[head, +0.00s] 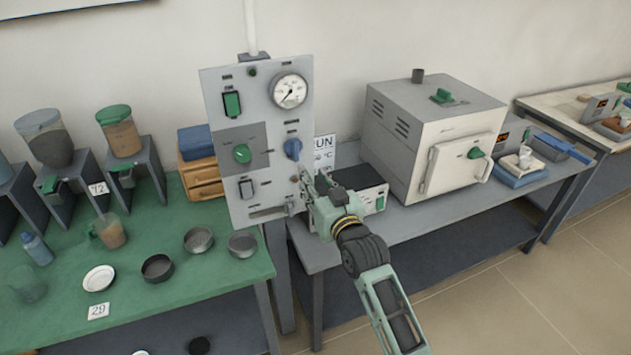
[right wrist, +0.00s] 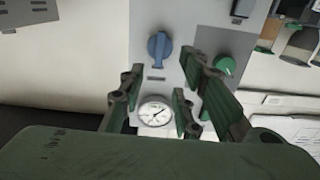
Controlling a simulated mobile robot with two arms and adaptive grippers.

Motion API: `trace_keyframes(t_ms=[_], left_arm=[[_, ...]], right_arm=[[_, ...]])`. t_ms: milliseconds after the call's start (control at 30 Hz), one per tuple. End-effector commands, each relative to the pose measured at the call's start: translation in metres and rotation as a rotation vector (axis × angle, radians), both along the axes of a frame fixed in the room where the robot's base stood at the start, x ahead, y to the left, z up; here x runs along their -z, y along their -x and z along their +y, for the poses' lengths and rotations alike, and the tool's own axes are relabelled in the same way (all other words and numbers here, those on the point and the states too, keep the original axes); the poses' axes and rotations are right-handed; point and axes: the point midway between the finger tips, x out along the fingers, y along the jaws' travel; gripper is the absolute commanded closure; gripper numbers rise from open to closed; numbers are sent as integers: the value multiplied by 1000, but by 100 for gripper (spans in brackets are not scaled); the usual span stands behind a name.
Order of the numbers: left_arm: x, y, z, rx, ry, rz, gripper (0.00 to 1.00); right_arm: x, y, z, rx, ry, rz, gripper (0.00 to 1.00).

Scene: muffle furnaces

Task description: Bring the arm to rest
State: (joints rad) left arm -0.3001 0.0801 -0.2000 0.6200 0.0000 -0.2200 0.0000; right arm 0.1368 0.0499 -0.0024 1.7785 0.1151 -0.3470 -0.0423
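My right arm reaches in from the lower right of the head view. My right gripper (head: 308,184) is in front of the lower right edge of a grey control panel (head: 218,150), below its blue knob (head: 292,148). In the right wrist view the two fingers of the gripper (right wrist: 166,75) stand apart with nothing between them. Beyond them that view shows the blue knob (right wrist: 159,50), a round gauge (right wrist: 155,111) and a green knob (right wrist: 224,66). Whether the fingers touch the panel I cannot tell. My left gripper is not in view.
A muffle furnace (head: 455,165) with its door shut stands on the grey bench (head: 420,218), right of the arm. A black-topped box (head: 358,179) sits close behind the gripper. A green table (head: 190,275) at left holds dishes and dispensers. Tiled floor at lower right is clear.

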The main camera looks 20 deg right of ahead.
Motion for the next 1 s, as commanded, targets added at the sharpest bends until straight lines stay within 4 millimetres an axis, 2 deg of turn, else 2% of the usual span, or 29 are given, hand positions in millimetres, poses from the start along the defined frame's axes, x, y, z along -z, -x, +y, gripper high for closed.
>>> trace_keyframes(t_ms=[667,733,767,867,967,1000], left_arm=[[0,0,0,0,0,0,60],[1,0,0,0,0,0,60],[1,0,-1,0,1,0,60],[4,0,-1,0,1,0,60],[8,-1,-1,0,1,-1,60],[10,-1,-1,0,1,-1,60]], right_arm=[[0,2,0,0,0,-1,70],[5,2,0,0,0,8,70],[11,3,1,-1,2,17,70],[49,5,3,-4,6,78,70],[114,13,7,-11,15,180,70],[144,19,8,-15,20,228,70]])
